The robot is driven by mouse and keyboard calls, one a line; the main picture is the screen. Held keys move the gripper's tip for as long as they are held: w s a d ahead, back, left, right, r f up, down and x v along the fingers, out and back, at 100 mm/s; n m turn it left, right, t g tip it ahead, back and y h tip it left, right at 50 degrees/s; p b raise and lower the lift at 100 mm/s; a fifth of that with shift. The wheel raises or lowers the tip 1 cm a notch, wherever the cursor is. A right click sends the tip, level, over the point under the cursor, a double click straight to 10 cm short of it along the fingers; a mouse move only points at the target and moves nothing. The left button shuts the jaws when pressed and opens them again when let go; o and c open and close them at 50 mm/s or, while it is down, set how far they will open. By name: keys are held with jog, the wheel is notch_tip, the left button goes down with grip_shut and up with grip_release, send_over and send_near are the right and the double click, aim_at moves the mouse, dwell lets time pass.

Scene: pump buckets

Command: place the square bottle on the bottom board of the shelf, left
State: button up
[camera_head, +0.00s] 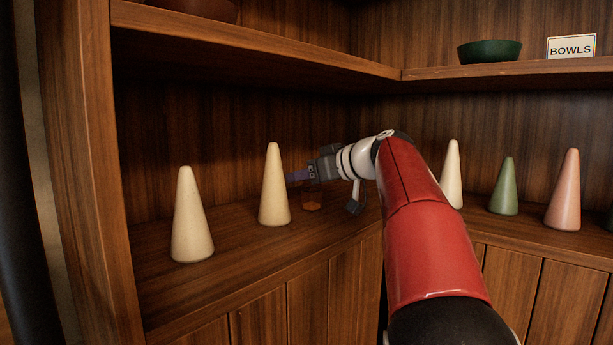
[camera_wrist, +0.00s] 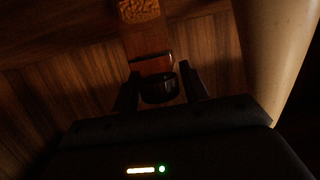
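The square bottle (camera_head: 312,199) is amber-brown, with a dark cap. In the head view its lower part shows at the bottom board of the shelf (camera_head: 240,245), right of a cream cone, and my gripper hides its upper part. My gripper (camera_head: 297,176) reaches over the bottom board, pointing left. In the wrist view the bottle (camera_wrist: 150,48) shows with an orange-tan patch at its far end. Its dark cap (camera_wrist: 159,90) lies between the two fingers of my gripper (camera_wrist: 160,88). The fingers are very near the cap; whether they touch it is not clear.
Two cream cones, one at far left (camera_head: 190,220) and one beside the gripper (camera_head: 273,190), stand on the bottom board. Another cream cone (camera_head: 452,178), a green cone (camera_head: 508,188) and a pink cone (camera_head: 565,192) stand right of my arm. The upper board (camera_head: 250,45) overhangs.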

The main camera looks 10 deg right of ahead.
jog(key=shift+o, duration=0.7)
jog(key=v, duration=1.2)
jog(key=shift+r, duration=0.1)
